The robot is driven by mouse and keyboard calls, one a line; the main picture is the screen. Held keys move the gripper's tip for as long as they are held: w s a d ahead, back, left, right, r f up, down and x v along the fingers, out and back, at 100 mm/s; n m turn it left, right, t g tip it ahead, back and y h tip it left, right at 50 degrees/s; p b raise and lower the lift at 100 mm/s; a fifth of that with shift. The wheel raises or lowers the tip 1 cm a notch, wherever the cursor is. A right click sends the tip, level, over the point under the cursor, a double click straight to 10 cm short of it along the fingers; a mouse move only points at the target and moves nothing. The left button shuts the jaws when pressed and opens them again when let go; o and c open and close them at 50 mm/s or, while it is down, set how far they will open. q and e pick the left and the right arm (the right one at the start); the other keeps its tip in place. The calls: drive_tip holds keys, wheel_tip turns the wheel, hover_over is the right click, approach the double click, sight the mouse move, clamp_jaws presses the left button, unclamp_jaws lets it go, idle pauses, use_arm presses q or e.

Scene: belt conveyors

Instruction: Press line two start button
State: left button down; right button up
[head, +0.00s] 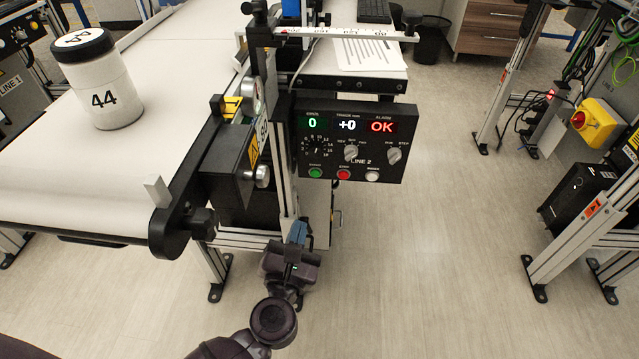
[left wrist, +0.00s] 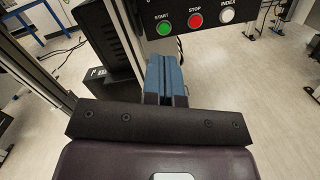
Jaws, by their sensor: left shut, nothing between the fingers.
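The Line 2 control panel (head: 350,143) is a black box mounted at the conveyor's end, with lit displays reading 0, +0 and OK. Its green start button (head: 315,173) is at the lower left, beside a red stop button (head: 344,174) and a white index button (head: 372,176). In the left wrist view the green start button (left wrist: 163,24) is at the top, above the fingertips. My left gripper (head: 298,232) is shut and empty, its blue fingers (left wrist: 165,78) together below the panel and apart from the buttons. My right gripper is not in view.
A white canister marked 44 (head: 101,85) stands on the conveyor belt (head: 40,180) at left. A metal post (head: 283,190) stands close to my left gripper. A side table (head: 350,82) with paper is above the panel. The floor (head: 430,270) to the right is clear.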

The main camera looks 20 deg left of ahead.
use_arm(q)
drive_tip(key=f+n, duration=0.1)
drive_tip(key=w+f+n+g+y, duration=0.1)
drive_tip(key=n, duration=0.1)
drive_tip(key=w+f+n+b, duration=0.1)
drive_tip(key=n, duration=0.1)
drive_tip(key=shift+w+d, duration=0.2)
drive_tip(key=shift+d, duration=0.2)
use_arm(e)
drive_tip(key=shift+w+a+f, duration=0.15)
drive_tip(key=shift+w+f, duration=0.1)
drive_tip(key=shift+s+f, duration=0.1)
use_arm(q)
drive_tip(key=b, duration=0.2)
approach(315, 175)
drive_tip(key=x, duration=0.6)
drive_tip(key=shift+w, duration=0.5)
drive_tip(key=shift+w+a+r, duration=0.15)
drive_tip(key=shift+w, duration=0.1)
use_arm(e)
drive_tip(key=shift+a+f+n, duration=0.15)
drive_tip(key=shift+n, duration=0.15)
